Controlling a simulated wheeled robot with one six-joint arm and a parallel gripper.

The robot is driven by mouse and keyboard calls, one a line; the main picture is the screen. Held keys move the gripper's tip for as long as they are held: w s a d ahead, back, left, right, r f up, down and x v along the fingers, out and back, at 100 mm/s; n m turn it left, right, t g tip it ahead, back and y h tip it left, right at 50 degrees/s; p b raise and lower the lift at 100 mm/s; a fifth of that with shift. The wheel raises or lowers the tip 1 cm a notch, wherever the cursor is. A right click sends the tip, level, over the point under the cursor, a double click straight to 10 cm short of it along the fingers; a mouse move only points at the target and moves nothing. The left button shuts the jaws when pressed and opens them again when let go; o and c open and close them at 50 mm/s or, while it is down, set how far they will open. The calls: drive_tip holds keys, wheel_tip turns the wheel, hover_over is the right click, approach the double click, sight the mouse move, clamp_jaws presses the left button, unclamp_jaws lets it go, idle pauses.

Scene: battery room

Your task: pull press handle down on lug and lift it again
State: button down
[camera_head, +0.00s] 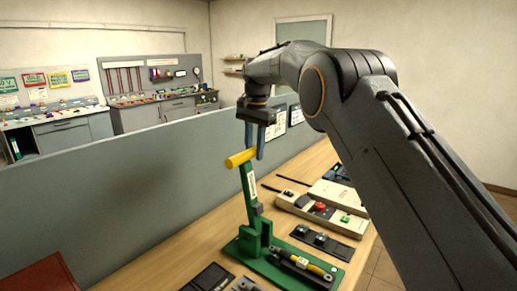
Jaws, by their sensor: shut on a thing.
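The green lever press (258,243) stands on a green base on the wooden bench. Its lever arm (250,185) points up, tilted slightly left, and carries a white label. The yellow press handle (238,159) crosses the top of the lever. My gripper (256,153) reaches down from above with its blue-grey fingers shut on the right part of the yellow handle. The contact is partly hidden by the fingers. I cannot make out a lug in the press at this size.
A tool with a yellow band (311,267) lies on the base's right side. Beige boxes with red and green buttons (319,210) and dark trays (322,243) stand behind it. A grey partition (120,200) runs along the bench's left side. A red box (38,275) is at lower left.

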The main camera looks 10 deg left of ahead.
drive_tip(key=shift+s+a+f, duration=0.15)
drive_tip(key=shift+a+f, duration=0.25)
drive_tip(key=shift+f, duration=0.1)
drive_tip(key=c, duration=1.8)
unclamp_jaws()
drive_tip(key=o, duration=0.4)
drive_tip(key=shift+a+f, duration=0.15)
drive_tip(key=shift+a, duration=0.25)
drive_tip(key=shift+w+d+r, duration=0.35)
drive_tip(key=shift+d+r, duration=0.05)
drive_tip(key=shift+r, duration=0.1)
drive_tip(key=r+b, duration=0.1)
drive_tip(key=r, duration=0.2)
drive_tip(key=r+b, duration=0.1)
drive_tip(key=r, duration=0.3)
drive_tip(key=shift+s+d+r, duration=0.1)
drive_tip(key=shift+s+r, duration=0.05)
drive_tip(key=shift+s, duration=0.05)
drive_tip(key=shift+d, duration=0.1)
